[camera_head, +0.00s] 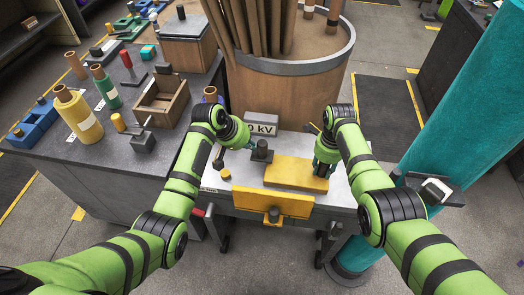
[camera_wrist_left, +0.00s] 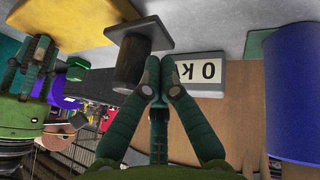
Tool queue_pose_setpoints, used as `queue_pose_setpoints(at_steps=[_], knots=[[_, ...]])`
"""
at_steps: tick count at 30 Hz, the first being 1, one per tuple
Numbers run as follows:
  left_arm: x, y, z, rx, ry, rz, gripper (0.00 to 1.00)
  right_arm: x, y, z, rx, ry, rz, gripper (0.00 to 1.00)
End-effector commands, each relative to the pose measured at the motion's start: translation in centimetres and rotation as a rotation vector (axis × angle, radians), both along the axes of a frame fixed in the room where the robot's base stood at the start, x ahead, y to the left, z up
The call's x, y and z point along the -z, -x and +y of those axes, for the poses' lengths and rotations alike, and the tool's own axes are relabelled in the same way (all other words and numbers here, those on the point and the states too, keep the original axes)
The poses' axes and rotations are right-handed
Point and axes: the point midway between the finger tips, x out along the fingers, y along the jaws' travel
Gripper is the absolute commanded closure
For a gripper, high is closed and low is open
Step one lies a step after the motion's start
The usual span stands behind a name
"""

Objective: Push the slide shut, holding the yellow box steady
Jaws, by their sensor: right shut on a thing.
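The yellow box (camera_head: 297,172) lies on the light worktop in the head view. My right gripper (camera_head: 322,170) is shut on the right end of the box. My left gripper (camera_head: 220,163) is above the worktop left of the box, apart from box and slide. In the left wrist view its fingertips (camera_wrist_left: 159,76) are together with nothing seen between them.
A dark knobbed block (camera_head: 262,151) stands between my left gripper and the box. A white sign (camera_head: 262,126) stands behind it, before a large wooden tub (camera_head: 290,95). A small yellow cylinder (camera_head: 225,175) is near my left gripper. A teal column (camera_head: 450,115) rises at right.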

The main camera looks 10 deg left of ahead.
Motion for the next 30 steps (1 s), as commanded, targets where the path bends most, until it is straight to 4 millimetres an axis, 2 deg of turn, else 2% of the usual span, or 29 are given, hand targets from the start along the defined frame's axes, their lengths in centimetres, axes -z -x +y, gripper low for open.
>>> queue_pose_setpoints(at_steps=[8, 30], knots=[[0.0, 0.0, -0.3, 0.0, 0.001, 0.0, 1.0, 0.3, 0.2, -0.1, 0.0, 0.002, 0.006, 1.0], [0.0, 0.0, -3.8, 0.003, 0.003, 0.001, 1.0, 0.2, 0.2, 0.0, -0.001, 0.001, 0.005, 1.0]])
